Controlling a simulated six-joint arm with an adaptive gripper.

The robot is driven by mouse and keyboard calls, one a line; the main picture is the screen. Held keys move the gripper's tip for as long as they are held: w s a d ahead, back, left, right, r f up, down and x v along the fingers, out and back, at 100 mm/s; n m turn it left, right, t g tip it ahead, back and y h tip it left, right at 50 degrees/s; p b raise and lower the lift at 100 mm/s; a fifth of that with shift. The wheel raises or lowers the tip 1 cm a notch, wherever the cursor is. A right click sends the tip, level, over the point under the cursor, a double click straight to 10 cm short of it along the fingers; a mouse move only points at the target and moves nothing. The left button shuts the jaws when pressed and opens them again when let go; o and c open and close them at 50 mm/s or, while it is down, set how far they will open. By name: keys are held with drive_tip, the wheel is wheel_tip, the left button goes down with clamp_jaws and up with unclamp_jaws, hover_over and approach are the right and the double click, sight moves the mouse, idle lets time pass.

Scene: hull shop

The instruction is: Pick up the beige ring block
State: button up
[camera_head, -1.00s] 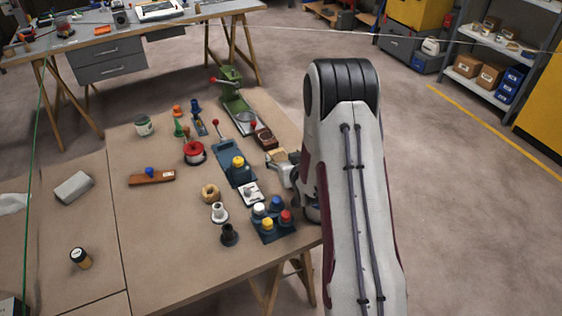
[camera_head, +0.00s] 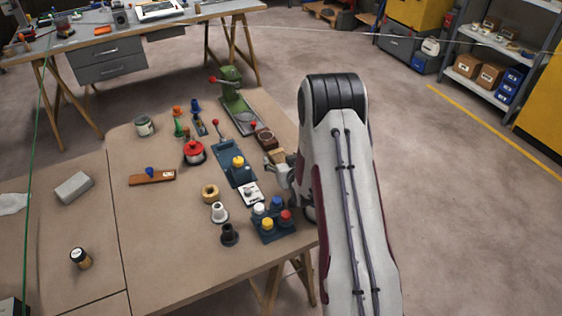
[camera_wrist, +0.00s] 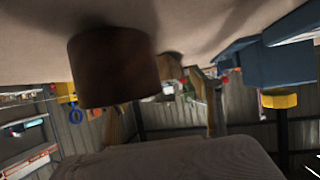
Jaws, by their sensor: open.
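The beige ring block (camera_head: 211,193) appears to be the tan ring lying flat on the brown table in the head view, left of the blue holder with coloured caps. My gripper (camera_head: 275,170) is open, low over the right side of the table, to the right of that ring and apart from it. My arm partly hides it. A tan-brown block (camera_head: 277,156) sits right by the fingers; whether they touch it I cannot tell. In the wrist view a dark brown round block (camera_wrist: 112,66) looms close, likely this one. No hole shows in it from there.
A blue fixture with a yellow knob (camera_head: 238,162) stands left of my gripper. The holder with coloured caps (camera_head: 272,222) is in front. White (camera_head: 219,212) and black (camera_head: 229,235) parts stand near the ring. A green press (camera_head: 232,92) stands farther back.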

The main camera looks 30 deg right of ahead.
sight(282, 161)
drive_tip(key=c, duration=1.4)
drive_tip(key=shift+r, duration=0.1)
wheel_tip(282, 161, up, 10)
idle(0.6)
